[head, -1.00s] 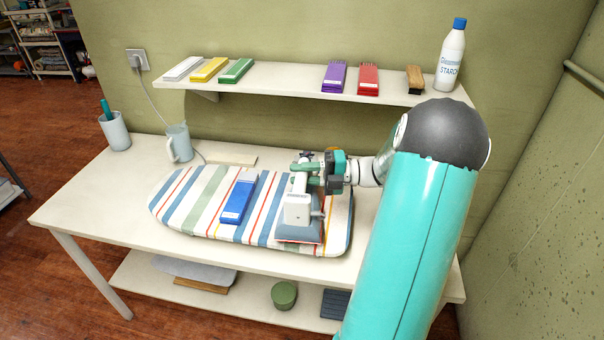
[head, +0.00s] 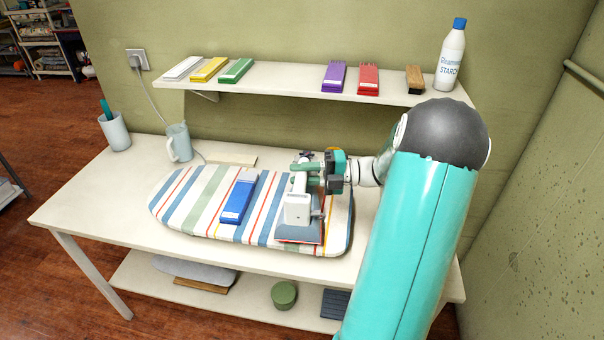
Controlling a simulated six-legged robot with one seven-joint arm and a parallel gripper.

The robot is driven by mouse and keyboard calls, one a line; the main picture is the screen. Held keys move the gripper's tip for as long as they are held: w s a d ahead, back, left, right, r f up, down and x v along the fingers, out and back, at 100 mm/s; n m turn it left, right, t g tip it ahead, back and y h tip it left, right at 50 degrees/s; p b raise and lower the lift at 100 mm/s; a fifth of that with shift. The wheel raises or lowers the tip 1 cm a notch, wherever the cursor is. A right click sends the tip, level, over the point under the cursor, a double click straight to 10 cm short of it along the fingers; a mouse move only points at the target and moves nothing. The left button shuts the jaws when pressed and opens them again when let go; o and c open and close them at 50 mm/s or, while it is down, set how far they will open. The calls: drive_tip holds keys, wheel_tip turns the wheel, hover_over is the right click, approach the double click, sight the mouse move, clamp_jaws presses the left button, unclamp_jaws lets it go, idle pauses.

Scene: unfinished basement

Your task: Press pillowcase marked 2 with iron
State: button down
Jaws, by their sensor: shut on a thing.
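My gripper (head: 312,177) is shut on the handle of a white iron (head: 297,208). The iron is on the right part of a striped ironing board (head: 205,205), its grey-blue base low over the cover or on it; I cannot tell which. A folded blue pillowcase (head: 236,203) with a pale end lies on the board to the left of the iron, apart from it. More folded pieces lie on the wall shelf: white (head: 183,68), yellow (head: 209,69), green (head: 236,70), purple (head: 334,77) and red (head: 368,79). No number 2 is readable on any of them.
A grey jug (head: 180,143) and a cup (head: 115,131) stand at the table's back left. A cord runs from the wall socket (head: 138,59) behind the jug. A brush (head: 415,79) and a starch bottle (head: 451,56) stand on the shelf. The table's left front (head: 100,205) is clear.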

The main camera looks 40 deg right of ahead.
drive_tip(key=shift+s+a, duration=0.7)
drive_tip(key=shift+a, duration=0.05)
idle(0.6)
drive_tip(key=shift+w+d, duration=1.2)
drive_tip(key=shift+d, duration=0.15)
idle(1.0)
drive_tip(key=shift+s+a, duration=0.5)
drive_tip(key=shift+a, duration=0.1)
idle(0.7)
drive_tip(key=shift+r, duration=0.15)
idle(0.5)
drive_tip(key=shift+r, duration=4.45)
